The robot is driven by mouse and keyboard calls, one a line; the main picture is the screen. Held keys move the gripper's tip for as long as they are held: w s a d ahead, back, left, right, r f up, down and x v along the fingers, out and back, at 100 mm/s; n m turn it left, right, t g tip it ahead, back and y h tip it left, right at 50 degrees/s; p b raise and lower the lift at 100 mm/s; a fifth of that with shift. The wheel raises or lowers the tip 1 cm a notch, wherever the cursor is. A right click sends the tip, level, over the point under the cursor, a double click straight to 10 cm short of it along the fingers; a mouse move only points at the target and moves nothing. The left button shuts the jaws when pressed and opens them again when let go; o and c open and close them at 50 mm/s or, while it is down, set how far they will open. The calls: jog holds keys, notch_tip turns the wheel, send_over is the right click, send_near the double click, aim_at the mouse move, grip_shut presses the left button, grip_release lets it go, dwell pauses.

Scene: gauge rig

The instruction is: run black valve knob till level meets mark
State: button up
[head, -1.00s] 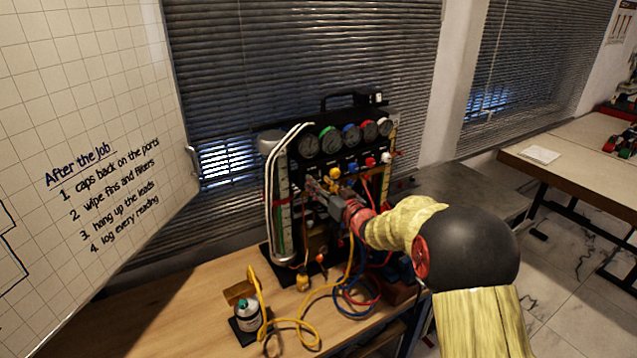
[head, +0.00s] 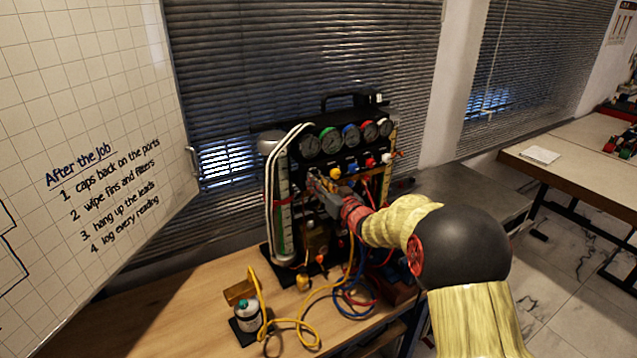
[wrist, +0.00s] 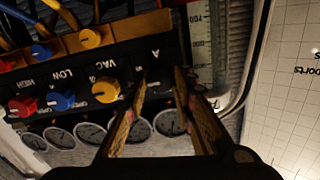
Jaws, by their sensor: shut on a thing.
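My gripper (head: 316,184) is at the left part of the gauge rig's black front, just right of the sight tube. In the wrist view my two fingers (wrist: 160,80) are closed around the black valve knob (wrist: 159,88), below a letter A on the panel. The knob is dark against the dark panel and largely hidden by the fingers. The sight tube (head: 283,213) stands upright with a pale scale and green in it; its scale also shows in the wrist view (wrist: 198,45). I cannot make out the exact level or the mark.
Yellow (wrist: 106,90), blue (wrist: 64,101) and red (wrist: 22,106) knobs sit beside the black one. Several round gauges (head: 310,146) line the rig's top.

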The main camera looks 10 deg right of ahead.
grip_shut()
jog(key=shift+n+b, duration=2.6)
jog(key=shift+b, duration=0.35)
jog(key=o, duration=0.8)
grip_release()
jog(key=shift+o, duration=0.2)
jog(key=v, duration=1.2)
